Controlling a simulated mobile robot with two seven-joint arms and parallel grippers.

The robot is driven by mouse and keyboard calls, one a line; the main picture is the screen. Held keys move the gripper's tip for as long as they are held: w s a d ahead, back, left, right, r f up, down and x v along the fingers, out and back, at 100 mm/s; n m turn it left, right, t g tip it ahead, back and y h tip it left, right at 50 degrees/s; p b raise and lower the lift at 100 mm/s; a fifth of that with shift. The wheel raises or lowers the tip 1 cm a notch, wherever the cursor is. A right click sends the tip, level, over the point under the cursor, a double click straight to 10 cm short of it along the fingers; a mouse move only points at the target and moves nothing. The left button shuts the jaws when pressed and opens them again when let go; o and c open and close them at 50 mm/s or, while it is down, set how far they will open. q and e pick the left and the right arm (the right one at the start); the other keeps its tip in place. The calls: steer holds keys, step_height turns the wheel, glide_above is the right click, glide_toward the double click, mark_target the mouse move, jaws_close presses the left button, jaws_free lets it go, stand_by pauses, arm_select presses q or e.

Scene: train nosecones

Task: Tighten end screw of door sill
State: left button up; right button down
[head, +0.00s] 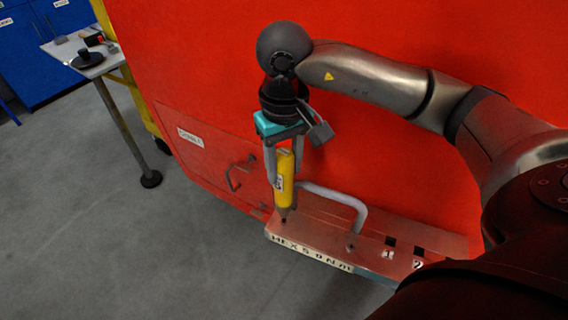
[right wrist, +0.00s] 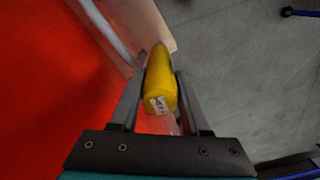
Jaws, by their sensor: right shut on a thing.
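My right gripper (head: 283,180) is shut on a yellow screwdriver-like tool (head: 284,178) with a white label, held upright with its tip pointing down. The tip is at the left end of the door sill (head: 320,232), over a small dark spot; I cannot tell whether it touches. The sill is a reddish plate with a label strip along its front edge and markings 1 and 2 to the right. In the right wrist view the tool (right wrist: 161,80) sits between both fingers, with the sill (right wrist: 148,22) beyond it. The end screw itself is hidden or too small to tell. My left gripper is not in view.
A grey bent handle (head: 345,196) rises from the sill just right of the tool. The red train wall (head: 200,70) stands close behind. A table (head: 70,50) with small items is at the upper left. The grey floor (head: 110,240) at left is clear.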

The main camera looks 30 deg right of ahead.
mark_target(283, 152)
steer(key=b, duration=0.3)
steer(key=shift+f, duration=0.25)
stand_by(3.6)
steer(key=shift+r, duration=0.15)
steer(key=shift+r+p, duration=1.45)
steer(key=shift+r, duration=1.2)
steer(key=shift+f, duration=0.15)
